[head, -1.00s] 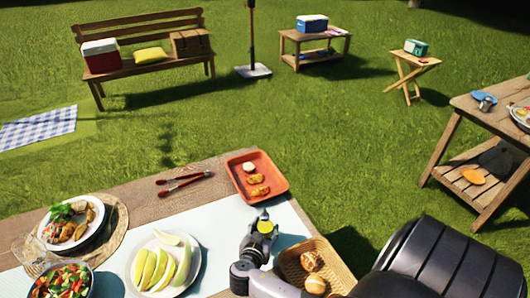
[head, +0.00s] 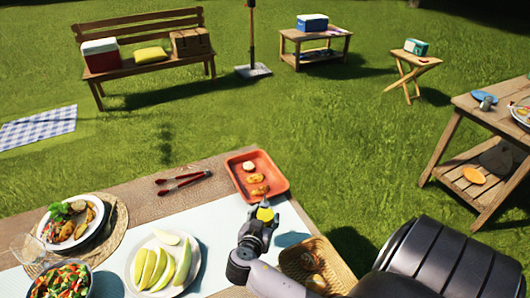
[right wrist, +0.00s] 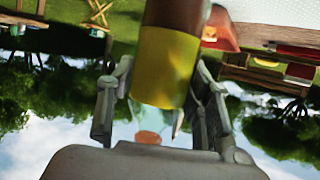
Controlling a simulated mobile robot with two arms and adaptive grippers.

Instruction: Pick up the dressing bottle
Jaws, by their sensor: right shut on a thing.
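The dressing bottle is held upright-looking in my right gripper (head: 262,222). Its yellow top (head: 265,213) shows between the fingers in the head view; the rest is hidden by the gripper. In the right wrist view the bottle (right wrist: 167,60) shows as a brown and yellow cylinder between the two fingers of the right gripper (right wrist: 162,100). Whether its base touches the table cannot be told. My left gripper is in neither view.
An orange tray (head: 240,181) with food lies just beyond the gripper. A wicker basket (head: 328,250) with buns is to its right, near the table edge. A plate of melon slices (head: 190,273) is to the left, and tongs (head: 183,183) lie behind it.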

